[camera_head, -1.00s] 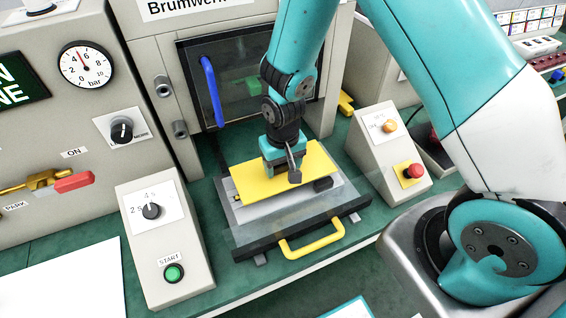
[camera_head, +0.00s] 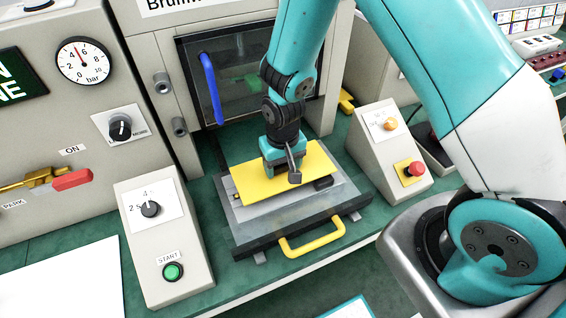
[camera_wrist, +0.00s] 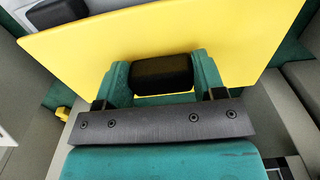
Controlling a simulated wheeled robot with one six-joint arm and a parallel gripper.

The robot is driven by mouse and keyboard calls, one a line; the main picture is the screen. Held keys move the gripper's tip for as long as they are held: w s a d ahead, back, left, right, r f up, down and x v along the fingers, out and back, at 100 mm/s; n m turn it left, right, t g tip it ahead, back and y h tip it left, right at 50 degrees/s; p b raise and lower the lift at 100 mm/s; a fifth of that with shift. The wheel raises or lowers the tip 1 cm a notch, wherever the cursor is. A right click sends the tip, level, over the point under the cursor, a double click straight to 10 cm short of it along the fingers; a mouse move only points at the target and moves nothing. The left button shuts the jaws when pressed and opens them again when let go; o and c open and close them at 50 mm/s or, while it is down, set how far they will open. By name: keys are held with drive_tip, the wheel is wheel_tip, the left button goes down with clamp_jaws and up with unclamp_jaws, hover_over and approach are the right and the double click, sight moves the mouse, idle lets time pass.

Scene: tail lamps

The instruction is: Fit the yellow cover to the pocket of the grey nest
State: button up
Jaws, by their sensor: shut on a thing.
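The yellow cover (camera_head: 252,185) is a flat plate that lies over the grey nest (camera_head: 247,214), slightly turned against it. My gripper (camera_head: 284,168) is above the middle of the cover and shut on it. In the wrist view, the gripper (camera_wrist: 162,85) has its two teal fingers on either side of a black block on the cover (camera_wrist: 215,35). The cover hides most of the nest, including its pocket, so I cannot tell whether it is seated or just above.
The nest sits on a drawer with a yellow handle (camera_head: 312,239). Behind is a machine door with a blue handle (camera_head: 211,88). A box with a START button (camera_head: 172,271) stands left, and one with a red button (camera_head: 414,169) right.

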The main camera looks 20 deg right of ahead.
drive_tip(key=shift+f, duration=0.35)
drive_tip(key=o, duration=1.1)
wheel_tip(320, 180, up, 18)
drive_tip(key=shift+s+f+b, duration=0.15)
drive_tip(key=shift+f+b, duration=0.1)
drive_tip(key=shift+b, duration=0.7)
